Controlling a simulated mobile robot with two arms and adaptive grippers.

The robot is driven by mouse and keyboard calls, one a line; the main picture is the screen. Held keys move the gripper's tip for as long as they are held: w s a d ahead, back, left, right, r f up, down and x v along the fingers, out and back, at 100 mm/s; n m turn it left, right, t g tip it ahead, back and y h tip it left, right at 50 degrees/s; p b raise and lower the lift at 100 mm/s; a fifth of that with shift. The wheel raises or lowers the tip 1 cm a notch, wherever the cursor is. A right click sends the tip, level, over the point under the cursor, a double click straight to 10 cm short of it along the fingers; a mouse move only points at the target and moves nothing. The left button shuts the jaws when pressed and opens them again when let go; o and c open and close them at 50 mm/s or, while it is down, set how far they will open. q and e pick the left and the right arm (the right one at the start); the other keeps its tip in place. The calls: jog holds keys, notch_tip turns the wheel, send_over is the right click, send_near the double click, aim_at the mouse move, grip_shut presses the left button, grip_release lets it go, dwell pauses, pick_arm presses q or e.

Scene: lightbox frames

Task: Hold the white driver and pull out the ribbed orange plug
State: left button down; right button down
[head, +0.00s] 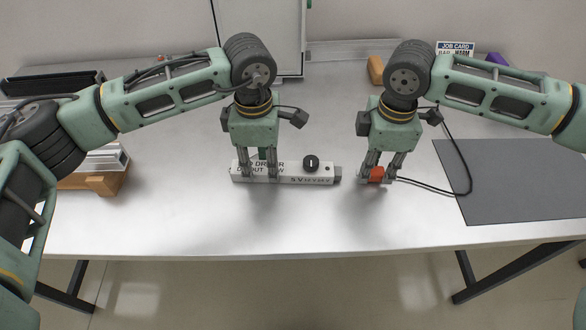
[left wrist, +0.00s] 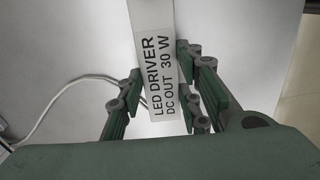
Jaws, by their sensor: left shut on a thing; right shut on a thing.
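The white driver (head: 318,178) lies on the table, a long box with a black round knob on top and a grey socket end at its right. My left gripper (head: 259,179) is shut on its left part. In the left wrist view the driver (left wrist: 160,75) stands between the green finger pads (left wrist: 160,104), its "LED DRIVER" label readable. The orange plug (head: 376,174) is in my right gripper (head: 376,180), which is shut on it. The plug is apart from the driver's socket end, with a gap of bare table between. The fingers partly hide the plug; its ribs are too small to tell.
A black cable (head: 430,188) runs from the plug rightward and loops over the edge of a dark grey mat (head: 515,180). A wooden rack (head: 100,180) stands at the left. A job card (head: 455,48) and an orange-brown block (head: 376,70) are at the back. The front table is clear.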

jog(key=shift+r, duration=1.8)
pick_arm(q)
jog(key=c, duration=1.2)
grip_release()
notch_tip(320, 180, up, 12)
